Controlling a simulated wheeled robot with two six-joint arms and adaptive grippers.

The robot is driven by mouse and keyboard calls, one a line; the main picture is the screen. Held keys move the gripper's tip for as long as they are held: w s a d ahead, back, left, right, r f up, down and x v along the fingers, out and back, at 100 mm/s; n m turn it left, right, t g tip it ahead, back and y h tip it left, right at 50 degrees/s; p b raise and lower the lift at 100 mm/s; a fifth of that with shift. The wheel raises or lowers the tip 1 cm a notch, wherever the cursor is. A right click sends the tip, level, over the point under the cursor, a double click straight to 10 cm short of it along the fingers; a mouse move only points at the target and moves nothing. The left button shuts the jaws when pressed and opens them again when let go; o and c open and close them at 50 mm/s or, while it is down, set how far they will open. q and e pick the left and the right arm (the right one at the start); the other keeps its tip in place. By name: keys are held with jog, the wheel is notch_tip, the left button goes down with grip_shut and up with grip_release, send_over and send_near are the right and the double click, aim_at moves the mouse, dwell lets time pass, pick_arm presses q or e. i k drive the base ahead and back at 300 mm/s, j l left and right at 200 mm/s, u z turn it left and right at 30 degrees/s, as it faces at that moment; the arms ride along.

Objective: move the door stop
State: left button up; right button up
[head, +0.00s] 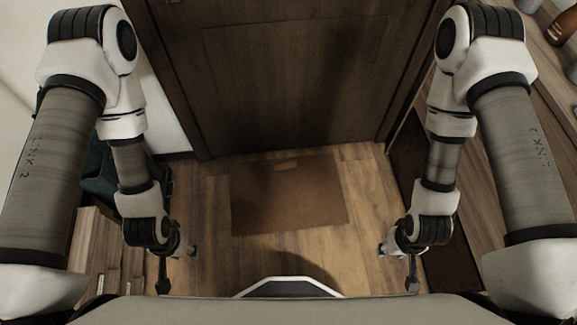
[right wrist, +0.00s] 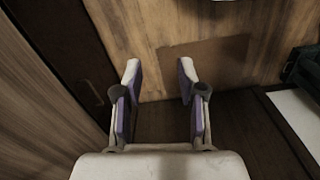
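My left gripper (head: 177,269) hangs low at the left of the mat, fingers spread and empty. My right gripper (head: 398,269) hangs low at the right, well apart from the piece. In the right wrist view my right gripper (right wrist: 160,72) is open, with nothing between its purple-padded fingers. The small piece cannot be made out there.
The dark wooden door (head: 290,75) fills the back. A wooden shelf unit (head: 545,75) with a brown bottle (head: 562,25) stands along the right. A dark green item (head: 98,180) and pale wooden boxes (head: 95,245) are at the left. The wooden floor (head: 205,215) around the mat is clear.

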aim_at(290, 165)
jog(key=i+l+u, duration=0.15)
jog(key=u, duration=0.25)
jog(key=i+l+u, duration=0.1)
jog(key=l+u, duration=0.3)
jog(key=i+l+u, duration=0.1)
jog(key=l+u, duration=0.15)
jog(key=u, duration=0.15)
jog(key=i+l+u, duration=0.1)
jog(key=l, duration=1.3)
jog(key=i+u, duration=0.05)
jog(key=i, duration=0.05)
